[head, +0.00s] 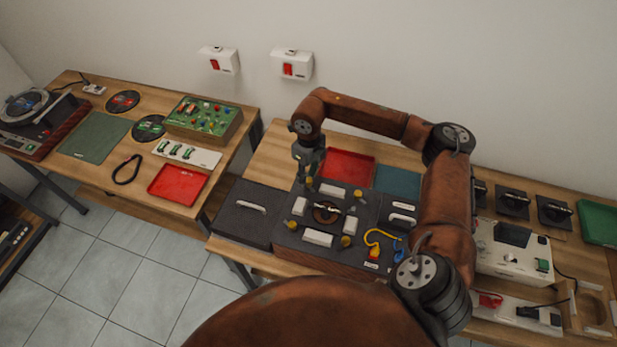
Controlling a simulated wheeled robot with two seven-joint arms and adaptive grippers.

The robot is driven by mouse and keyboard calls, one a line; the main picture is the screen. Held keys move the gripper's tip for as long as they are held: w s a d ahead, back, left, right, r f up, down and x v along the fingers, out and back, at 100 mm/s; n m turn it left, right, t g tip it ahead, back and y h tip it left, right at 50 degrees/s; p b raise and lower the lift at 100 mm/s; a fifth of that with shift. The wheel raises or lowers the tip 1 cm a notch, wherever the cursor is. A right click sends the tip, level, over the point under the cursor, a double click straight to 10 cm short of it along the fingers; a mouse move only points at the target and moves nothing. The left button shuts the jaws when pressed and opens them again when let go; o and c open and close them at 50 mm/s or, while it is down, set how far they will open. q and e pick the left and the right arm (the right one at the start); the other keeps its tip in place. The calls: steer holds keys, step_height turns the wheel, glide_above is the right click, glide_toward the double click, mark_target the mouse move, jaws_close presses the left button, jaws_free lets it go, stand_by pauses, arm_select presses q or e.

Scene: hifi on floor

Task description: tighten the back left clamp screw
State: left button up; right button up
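A dark box with a wooden front (275,249) sits on the right-hand table. Its top carries white blocks around a round brown part (326,212) and yellow knobs near the corners. The back left clamp screw (310,182) is one of these yellow knobs, partly hidden by my gripper. My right gripper (303,184) points down at this back left corner, with its fingertips at or just beside the knob. The fingers are too small and dark to tell whether they are open, shut or touching it. My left gripper is out of view.
A red tray (348,167) and a blue-green mat (398,183) lie behind the box. A dark panel with a white handle (242,215) adjoins it on the left. Yellow and blue cables (377,243) lie at its right. My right arm crosses above the table's right side.

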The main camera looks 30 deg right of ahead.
mark_target(309, 180)
step_height(309, 180, up, 10)
steer(key=shift+r, duration=0.15)
stand_by(0.6)
